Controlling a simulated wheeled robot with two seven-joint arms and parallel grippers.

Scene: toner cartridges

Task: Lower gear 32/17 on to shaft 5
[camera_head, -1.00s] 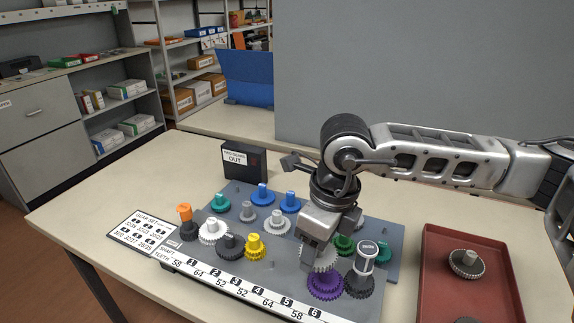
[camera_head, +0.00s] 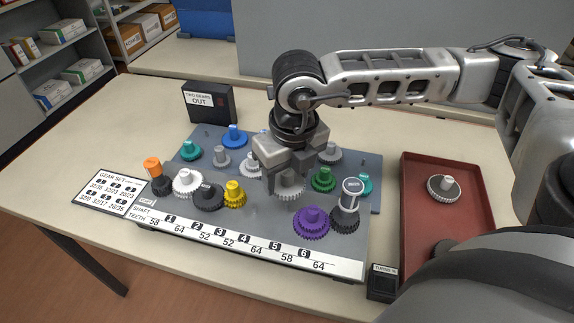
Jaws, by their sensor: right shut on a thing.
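My right gripper (camera_head: 284,182) points down over the grey gear board (camera_head: 240,214), shut on a light grey toothed gear (camera_head: 291,190), which I take as gear 32/17. The gear's upper part is hidden by the fingers. In the picture it sits left of and behind the purple gear (camera_head: 312,224) and left of the green gear (camera_head: 322,179). The exact gap beneath it is hard to tell. The board's front strip carries the number 5 label (camera_head: 275,246). I cannot make out shaft 5 itself. My left gripper is not in view.
A black gear with a white-topped post (camera_head: 345,214) stands right of the purple gear. A yellow gear (camera_head: 234,194) and a dark gear (camera_head: 207,197) stand to the left. A red tray (camera_head: 408,200) at the right holds a grey gear (camera_head: 443,188). A black box (camera_head: 209,102) stands behind.

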